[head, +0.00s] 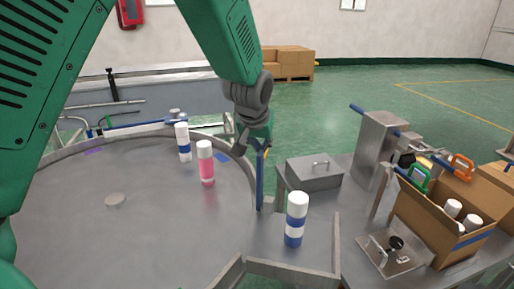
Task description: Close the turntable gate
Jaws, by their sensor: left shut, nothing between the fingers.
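The round grey turntable (130,222) with a raised rim fills the left and middle of the head view. A narrow blue upright piece, which looks like the gate (260,182), stands at its right edge, beside the outlet. My left gripper (256,147) is shut and empty at the top of this blue piece; I cannot tell whether it touches it. The gripper partly hides the top of the piece. A pink can with a white cap (207,172) and a blue-and-white can (184,145) stand on the turntable. My right gripper is not in view.
Another blue-and-white can (294,228) stands upright in the walled outlet, right of the gate. A grey lidded box (314,172), a metal press (378,145) and a cardboard box (432,228) with cans are on the right table. The turntable's left part is mostly clear.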

